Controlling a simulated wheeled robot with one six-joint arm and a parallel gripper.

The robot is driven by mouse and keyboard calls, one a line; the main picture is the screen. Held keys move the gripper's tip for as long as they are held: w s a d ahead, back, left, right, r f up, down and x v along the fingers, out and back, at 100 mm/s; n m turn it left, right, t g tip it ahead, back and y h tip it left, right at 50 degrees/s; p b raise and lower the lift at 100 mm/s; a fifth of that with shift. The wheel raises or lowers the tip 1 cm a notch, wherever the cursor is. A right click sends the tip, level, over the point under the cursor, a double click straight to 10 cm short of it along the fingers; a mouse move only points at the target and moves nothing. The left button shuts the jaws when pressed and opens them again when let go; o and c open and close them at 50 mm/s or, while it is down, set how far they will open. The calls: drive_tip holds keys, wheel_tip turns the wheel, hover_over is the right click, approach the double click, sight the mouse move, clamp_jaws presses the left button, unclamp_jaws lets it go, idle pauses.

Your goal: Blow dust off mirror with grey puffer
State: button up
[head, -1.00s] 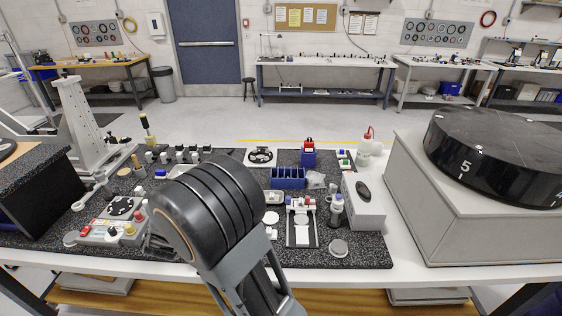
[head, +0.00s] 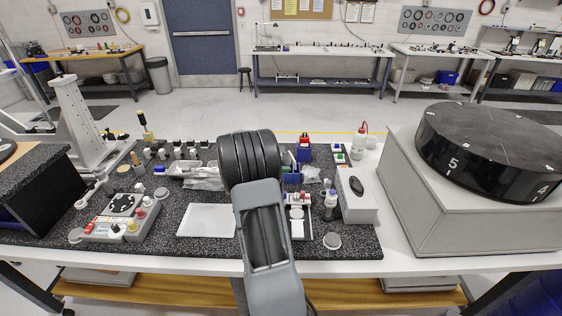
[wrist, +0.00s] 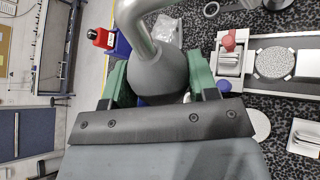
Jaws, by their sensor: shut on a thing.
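In the wrist view, my gripper (wrist: 160,80) has its green finger pads shut on the grey puffer (wrist: 160,68). The puffer's rounded bulb sits between the pads, and its thick tube bends up out of the top of the view. To its right is a fixture (wrist: 268,44) with a red-topped clamp and a round speckled disc (wrist: 274,62), apparently the mirror. The puffer is beside the disc in this view; its tip is out of view. In the head view the fixture (head: 297,228) shows partly behind my arm, which hides my gripper and the puffer.
A red-and-blue holder (head: 304,147) stands behind the fixture. A white box (head: 356,200) with a dark mouse-like item is to the right, near a red-capped bottle (head: 360,143). A white tray (head: 207,220) and a button panel (head: 121,218) lie left.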

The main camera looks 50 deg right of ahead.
wheel_tip(320, 180, down, 6)
drive_tip(key=b, duration=0.3)
drive_tip(key=shift+r, duration=0.1)
drive_tip(key=shift+w+a, duration=0.1)
idle(0.6)
drive_tip(key=shift+o, duration=0.2)
drive_tip(key=shift+o, duration=0.6)
idle(0.4)
drive_tip(key=shift+c, duration=0.6)
drive_tip(key=shift+o, duration=0.6)
drive_tip(key=shift+c, duration=0.6)
